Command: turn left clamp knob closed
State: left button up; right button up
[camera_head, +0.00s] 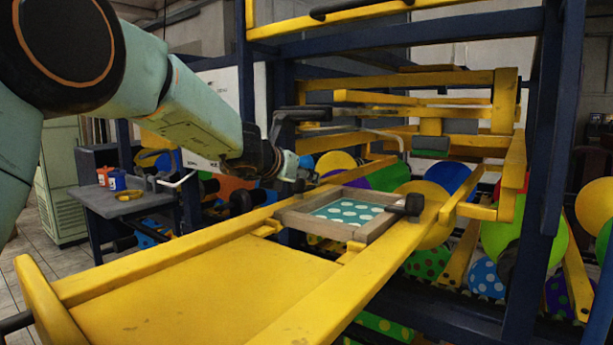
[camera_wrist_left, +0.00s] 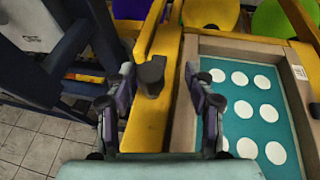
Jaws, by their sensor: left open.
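The left clamp knob (camera_wrist_left: 152,73) is a dark grey knob standing on the yellow rail beside the wooden screen frame. It shows in the left wrist view, between and just ahead of my left gripper's fingers. My left gripper (camera_wrist_left: 160,84) is open, with one finger on each side of the knob and a gap to it. In the head view my left gripper (camera_head: 292,172) is above the far left corner of the frame (camera_head: 290,217), and I cannot make out the left knob there. My right gripper is not in view.
The frame holds a teal sheet with white dots (camera_head: 350,212). Another dark knob (camera_head: 412,204) is at its right side. Yellow rails and dark blue posts (camera_head: 545,150) surround the press. Coloured balls lie behind and below. A grey side table (camera_head: 120,204) stands at left.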

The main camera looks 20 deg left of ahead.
pick_arm(q)
jog(key=shift+w+a+f+p, duration=0.35)
jog(key=shift+w+a+f, duration=0.25)
jog(key=shift+w+a, duration=0.35)
jog(key=shift+d+r, duration=0.1)
jog(key=shift+d, duration=0.75)
jog(key=shift+w, duration=0.15)
jog(key=shift+a+f, duration=0.2)
jog(key=shift+a, duration=0.35)
jog(key=shift+c, duration=2.1)
jog(key=shift+d+r, duration=0.2)
jog(key=shift+d, duration=0.15)
jog(key=c, duration=0.3)
jog(key=shift+a+f, duration=0.1)
jog(key=shift+a, duration=0.05)
jog(key=c, duration=0.3)
grip_shut()
